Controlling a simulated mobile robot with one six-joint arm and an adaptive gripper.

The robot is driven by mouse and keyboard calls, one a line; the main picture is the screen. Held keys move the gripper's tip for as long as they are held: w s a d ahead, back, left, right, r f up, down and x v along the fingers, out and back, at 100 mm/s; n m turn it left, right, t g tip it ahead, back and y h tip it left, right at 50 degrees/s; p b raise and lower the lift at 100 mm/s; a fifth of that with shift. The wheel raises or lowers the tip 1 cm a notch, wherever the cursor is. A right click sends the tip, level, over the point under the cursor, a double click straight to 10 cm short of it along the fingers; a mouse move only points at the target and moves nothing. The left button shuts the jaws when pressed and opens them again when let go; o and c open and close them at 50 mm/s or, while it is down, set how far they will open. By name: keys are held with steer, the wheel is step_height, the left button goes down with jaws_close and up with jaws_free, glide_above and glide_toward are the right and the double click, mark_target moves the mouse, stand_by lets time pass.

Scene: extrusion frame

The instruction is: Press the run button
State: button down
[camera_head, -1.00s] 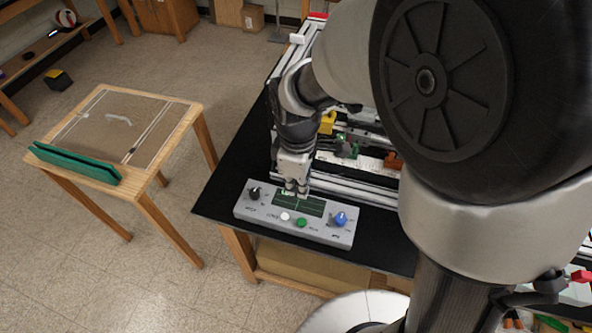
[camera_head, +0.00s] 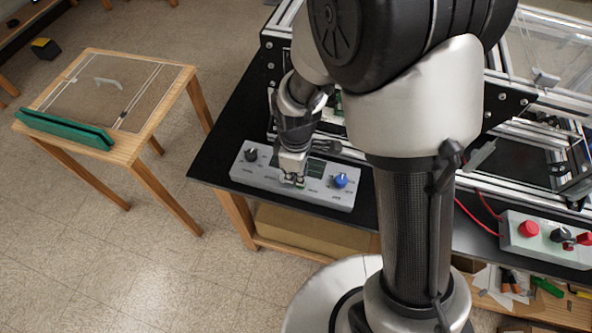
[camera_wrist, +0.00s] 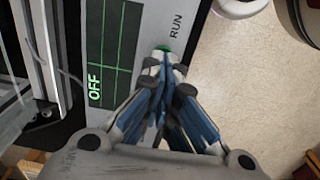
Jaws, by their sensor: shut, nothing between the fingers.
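The grey control panel (camera_head: 325,198) lies on the black bench top, with a black knob (camera_head: 251,155) at its left and a blue knob (camera_head: 341,180) at its right. My gripper (camera_head: 291,184) is shut and empty over the front middle of the panel, hiding the buttons there in the head view. In the wrist view, the closed fingertips (camera_wrist: 163,62) are at the green button (camera_wrist: 163,48) beside the word RUN and cover most of it. I cannot tell whether they touch it. The panel's display (camera_wrist: 110,50) reads OFF in green.
The extrusion frame (camera_head: 495,97) stands behind the panel. A second control box (camera_head: 510,240) with a red button (camera_head: 529,229) is at the right. A wooden table (camera_head: 150,85) with a green bar (camera_head: 65,129) stands at the left, with open floor between.

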steer(key=shift+f+b, duration=0.45)
steer(key=shift+f, duration=0.3)
steer(key=shift+s+d+f, duration=0.1)
steer(key=shift+s+f, duration=0.15)
steer(key=shift+s, duration=0.1)
step_height(320, 180, up, 15)
steer(key=p, duration=0.6)
steer(key=shift+w, duration=0.35)
steer(key=s+d+r+m+t+b, duration=0.4)
steer(key=s+d+r+m+b, duration=0.2)
steer(key=s+d+r+m, duration=0.4)
steer(key=s+d+m, duration=0.2)
steer(key=s+m, duration=0.2)
steer(key=s, duration=0.1)
steer(key=shift+s+d+r+t, duration=0.25)
steer(key=shift+d+r+t, duration=0.05)
steer(key=shift+d+r, duration=0.1)
